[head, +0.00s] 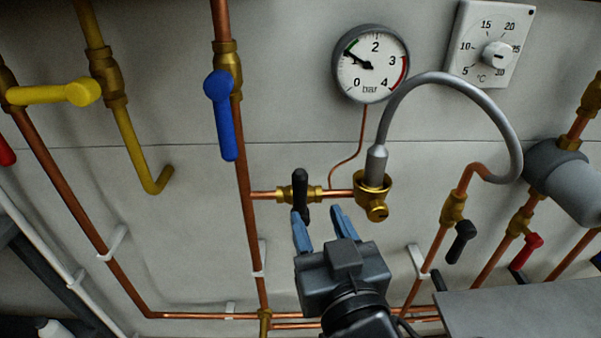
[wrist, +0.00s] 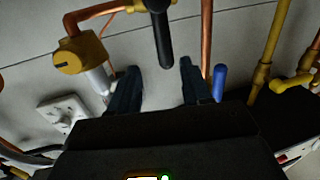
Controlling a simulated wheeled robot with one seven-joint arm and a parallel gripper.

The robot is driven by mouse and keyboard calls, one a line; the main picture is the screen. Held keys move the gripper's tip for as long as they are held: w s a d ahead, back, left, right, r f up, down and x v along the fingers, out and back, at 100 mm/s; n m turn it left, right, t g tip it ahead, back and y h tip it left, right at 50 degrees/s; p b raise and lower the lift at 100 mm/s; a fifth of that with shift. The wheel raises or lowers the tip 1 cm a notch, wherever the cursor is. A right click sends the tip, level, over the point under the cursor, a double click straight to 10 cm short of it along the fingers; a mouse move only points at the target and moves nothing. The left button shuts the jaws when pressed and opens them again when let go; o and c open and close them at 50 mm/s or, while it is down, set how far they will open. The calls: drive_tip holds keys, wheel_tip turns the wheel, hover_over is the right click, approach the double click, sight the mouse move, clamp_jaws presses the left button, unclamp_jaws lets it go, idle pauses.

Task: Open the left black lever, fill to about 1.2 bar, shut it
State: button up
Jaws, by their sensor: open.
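The left black lever (head: 301,188) sits on a brass valve in a short horizontal copper pipe, its handle standing across the pipe. In the wrist view the lever (wrist: 163,38) reaches down between the fingertips, with a gap on each side. My gripper (head: 318,212) is open, just below the lever, its blue fingers pointing up at it; it also shows in the wrist view (wrist: 158,68). The left finger partly overlaps the handle's lower end in the head view. The pressure gauge (head: 371,82) has its black needle near 1 bar, by the lower end of the green band.
A grey hose (head: 452,80) arcs from the brass fitting (head: 371,195) right of the lever. A blue lever (head: 220,115) is at upper left, a yellow one (head: 50,94) further left. Another black lever (head: 461,242) and a red one (head: 526,250) are at right. A thermostat dial (head: 496,55) is at top right.

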sight(301, 186)
drive_tip(key=shift+w+a+r, duration=0.55)
drive_tip(key=shift+w+r, duration=0.25)
drive_tip(key=shift+w, duration=0.05)
drive_tip(key=w, duration=0.2)
drive_tip(key=w+p, duration=0.1)
drive_tip(key=w, duration=0.1)
drive_tip(key=w+a+p, duration=0.1)
drive_tip(key=w, duration=0.1)
drive_tip(key=shift+w+f, duration=0.1)
drive_tip(key=shift+w, duration=0.3)
clamp_jaws()
